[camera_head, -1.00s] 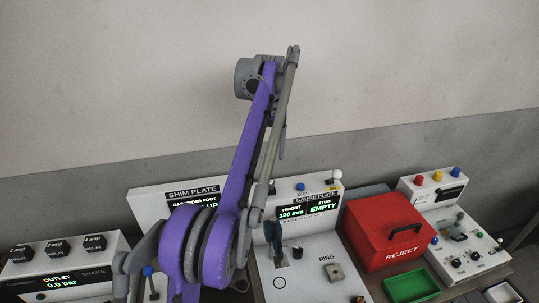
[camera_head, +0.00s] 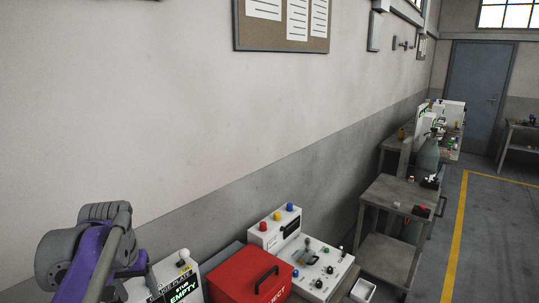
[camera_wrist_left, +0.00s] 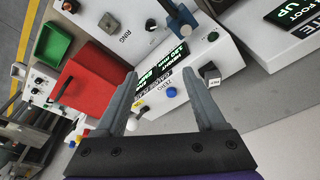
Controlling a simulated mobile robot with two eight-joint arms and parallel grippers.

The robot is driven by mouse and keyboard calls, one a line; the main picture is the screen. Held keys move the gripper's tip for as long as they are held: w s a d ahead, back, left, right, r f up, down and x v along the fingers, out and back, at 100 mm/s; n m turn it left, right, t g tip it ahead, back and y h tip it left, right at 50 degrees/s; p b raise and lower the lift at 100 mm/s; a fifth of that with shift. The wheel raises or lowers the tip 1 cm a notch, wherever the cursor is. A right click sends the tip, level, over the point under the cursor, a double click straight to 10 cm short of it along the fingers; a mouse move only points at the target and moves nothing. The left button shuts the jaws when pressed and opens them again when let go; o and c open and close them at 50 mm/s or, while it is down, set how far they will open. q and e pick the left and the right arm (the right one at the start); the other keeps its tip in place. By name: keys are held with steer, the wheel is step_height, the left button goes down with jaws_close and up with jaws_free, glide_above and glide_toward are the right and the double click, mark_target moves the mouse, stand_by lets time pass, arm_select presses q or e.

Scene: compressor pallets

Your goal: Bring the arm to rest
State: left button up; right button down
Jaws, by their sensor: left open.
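My left arm (camera_head: 92,255), purple and grey, shows at the lower left of the head view, raised and bent in front of the bench. Its gripper cannot be made out there. In the left wrist view my left gripper (camera_wrist_left: 159,80) is open and empty, its two grey fingers spread apart. Beyond the fingers is the white gauge plate station (camera_wrist_left: 222,60) with its green-lit display. The fingers appear to be clear of it. My right gripper is in neither view.
A red reject box (camera_head: 250,277) with a black handle stands right of the arm, beside a white control panel (camera_head: 325,270) with coloured knobs. A green tray (camera_wrist_left: 52,44) lies beyond the box. Farther right are a grey table (camera_head: 395,195) and open floor (camera_head: 495,245).

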arm_select(q)
steer(key=s+d+f+m+t, duration=0.1)
steer(key=s+d+f, duration=0.5)
steer(key=s+f, duration=0.2)
steer(key=s+d+f+m+t, duration=0.1)
steer(key=s+d+f+t, duration=0.1)
steer(key=s+d+f, duration=0.3)
steer(key=s+f, duration=0.4)
steer(key=shift+d+f+h, duration=0.3)
steer(key=shift+d+f, duration=0.05)
steer(key=shift+f, duration=0.05)
